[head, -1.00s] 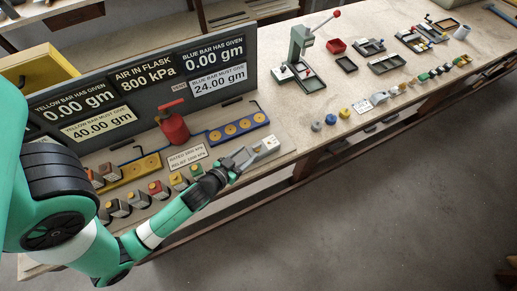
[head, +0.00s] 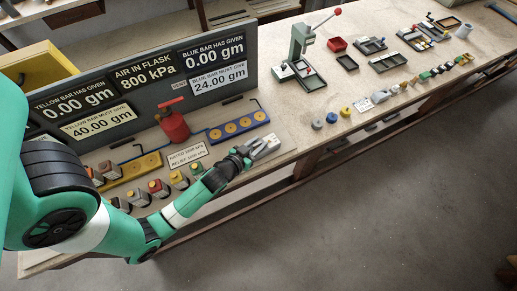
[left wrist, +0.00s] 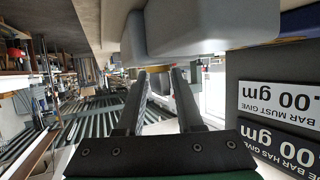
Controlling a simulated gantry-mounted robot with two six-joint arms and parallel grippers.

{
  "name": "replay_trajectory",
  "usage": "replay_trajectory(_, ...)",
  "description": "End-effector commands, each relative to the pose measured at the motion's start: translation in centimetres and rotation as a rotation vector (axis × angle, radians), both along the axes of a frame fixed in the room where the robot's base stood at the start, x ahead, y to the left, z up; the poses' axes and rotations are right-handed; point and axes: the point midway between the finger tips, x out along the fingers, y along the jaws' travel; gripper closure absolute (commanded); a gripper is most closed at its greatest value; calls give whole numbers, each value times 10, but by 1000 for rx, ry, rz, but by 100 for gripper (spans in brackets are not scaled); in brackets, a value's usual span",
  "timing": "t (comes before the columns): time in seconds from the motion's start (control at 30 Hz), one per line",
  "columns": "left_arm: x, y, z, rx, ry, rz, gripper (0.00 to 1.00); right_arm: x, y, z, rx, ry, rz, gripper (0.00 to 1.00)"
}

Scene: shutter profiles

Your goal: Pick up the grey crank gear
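A small round grey piece (head: 316,124) lies on the bench beside a blue and a yellow one. It may be the grey crank gear, but it is too small to be sure. My left gripper (head: 266,147) is above the bench's front edge, to the left of this piece and apart from it. Its light grey fingers look spread, with nothing held. The grey piece cannot be made out there. My right gripper is not in view.
A grey display board (head: 135,85) stands along the bench's back left. A red flask (head: 173,126) and a blue bar (head: 237,125) are near it. A lever press (head: 301,55) stands further right. Trays and small parts lie beyond.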

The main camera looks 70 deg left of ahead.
Motion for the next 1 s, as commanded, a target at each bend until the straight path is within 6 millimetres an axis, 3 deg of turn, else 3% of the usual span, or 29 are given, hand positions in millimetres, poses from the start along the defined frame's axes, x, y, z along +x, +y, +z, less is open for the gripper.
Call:
replay_trajectory(0.03,0,0,0,0,0,0,75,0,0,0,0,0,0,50)
replay_trajectory(0.17,0,0,0,0,0,0,99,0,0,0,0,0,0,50)
replay_trajectory(0.2,0,0,0,0,0,0,100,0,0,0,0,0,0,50)
replay_trajectory(1.0,0,0,0,0,0,0,100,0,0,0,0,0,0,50)
